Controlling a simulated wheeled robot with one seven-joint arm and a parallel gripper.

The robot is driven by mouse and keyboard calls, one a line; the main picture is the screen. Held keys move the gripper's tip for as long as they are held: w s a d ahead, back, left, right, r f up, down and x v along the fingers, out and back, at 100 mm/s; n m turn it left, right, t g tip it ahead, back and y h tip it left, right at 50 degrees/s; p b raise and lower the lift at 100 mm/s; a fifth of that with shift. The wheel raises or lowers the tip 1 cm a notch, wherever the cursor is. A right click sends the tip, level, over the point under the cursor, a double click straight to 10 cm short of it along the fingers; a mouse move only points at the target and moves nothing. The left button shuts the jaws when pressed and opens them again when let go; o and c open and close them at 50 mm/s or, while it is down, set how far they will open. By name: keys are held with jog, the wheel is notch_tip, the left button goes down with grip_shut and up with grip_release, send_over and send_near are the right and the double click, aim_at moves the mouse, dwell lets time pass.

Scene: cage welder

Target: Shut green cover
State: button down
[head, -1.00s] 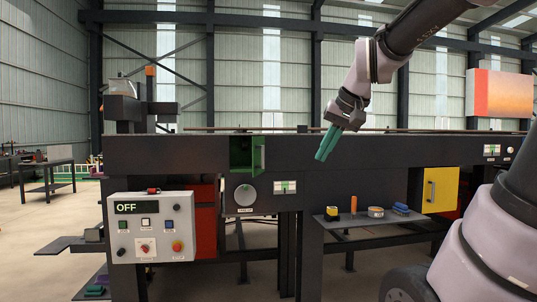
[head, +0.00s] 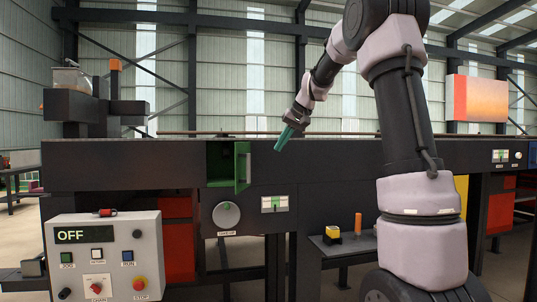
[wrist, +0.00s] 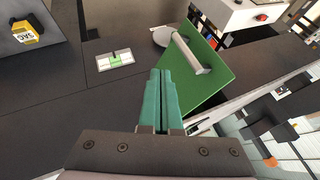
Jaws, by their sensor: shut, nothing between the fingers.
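The green cover (head: 243,167) is a small hinged door on the front of the dark machine. It stands open, swung outward on the right side of a green-lined recess (head: 216,164). In the wrist view the cover (wrist: 210,78) shows as a green panel with a grey bar handle (wrist: 190,52). My gripper (head: 283,143) has teal fingers, shut and empty. In the head view it is to the right of the cover and slightly above it. In the wrist view the fingertips (wrist: 161,72) appear beside the cover's left edge; I cannot tell whether they touch it.
A round dial (head: 227,214) and a small green-and-white switch (head: 274,203) sit below the cover. A grey control box (head: 103,262) reading OFF stands at the lower left. A shelf at the right holds a yellow block (head: 332,235).

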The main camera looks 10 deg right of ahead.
aim_at(249, 166)
jog(key=w+a+f, duration=0.5)
jog(key=a+f, duration=0.2)
jog(key=shift+f, duration=0.15)
jog(key=shift+a, duration=0.2)
